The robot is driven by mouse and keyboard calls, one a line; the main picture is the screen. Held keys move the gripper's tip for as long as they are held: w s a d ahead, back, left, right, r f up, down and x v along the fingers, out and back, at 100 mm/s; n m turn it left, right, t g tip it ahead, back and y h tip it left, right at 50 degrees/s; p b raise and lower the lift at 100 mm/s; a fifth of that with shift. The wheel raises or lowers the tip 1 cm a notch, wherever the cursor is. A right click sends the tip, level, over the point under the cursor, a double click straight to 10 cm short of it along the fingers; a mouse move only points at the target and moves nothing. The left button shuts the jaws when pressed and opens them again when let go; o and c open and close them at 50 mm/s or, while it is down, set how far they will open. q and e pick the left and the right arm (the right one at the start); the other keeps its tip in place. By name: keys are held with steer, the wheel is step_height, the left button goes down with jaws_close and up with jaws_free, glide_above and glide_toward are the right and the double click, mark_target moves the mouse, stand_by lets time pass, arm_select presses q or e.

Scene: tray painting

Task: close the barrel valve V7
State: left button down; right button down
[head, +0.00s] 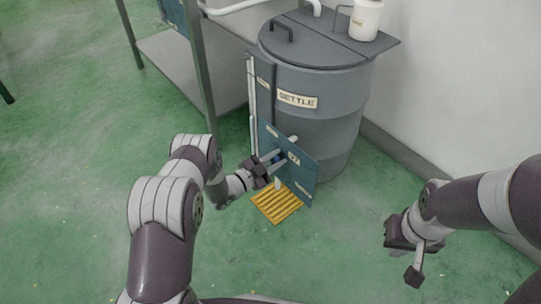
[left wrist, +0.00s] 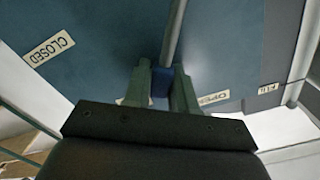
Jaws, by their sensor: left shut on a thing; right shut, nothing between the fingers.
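The valve panel (head: 304,178) is a blue plate on the front of the grey barrel (head: 318,125); a small label (head: 293,158) on it seems to read V7. My left gripper (head: 274,164) is at this panel, shut on the blue valve handle (left wrist: 160,83), which shows between its fingers in the left wrist view. A CLOSED label (left wrist: 52,47) lies to the left there. An OPEN label (left wrist: 213,98), partly hidden, sits close beside the right finger. My right gripper (head: 415,268) is shut and empty, away from the barrel at the right.
A yellow slatted grate (head: 277,204) lies on the green floor below the panel. A metal shelf (head: 185,70) stands left of the barrel. A white bucket (head: 366,19) sits on a plate over the barrel's top. A white wall is behind. The floor at left is clear.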

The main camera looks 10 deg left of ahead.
arm_select(q)
steer(key=s+d+f+m+b, duration=0.2)
steer(key=f+m, duration=0.5)
steer(key=m, duration=0.4)
steer(key=shift+s+d+f+b, duration=0.2)
steer(key=shift+s+d+b, duration=0.1)
steer(key=shift+d, duration=0.2)
steer(key=shift+m, duration=0.3)
steer(key=c, duration=1)
jaws_free()
steer(key=shift+a, duration=0.1)
steer(key=p+v, duration=0.5)
steer(key=v, duration=0.7)
steer(key=shift+s+a, duration=0.2)
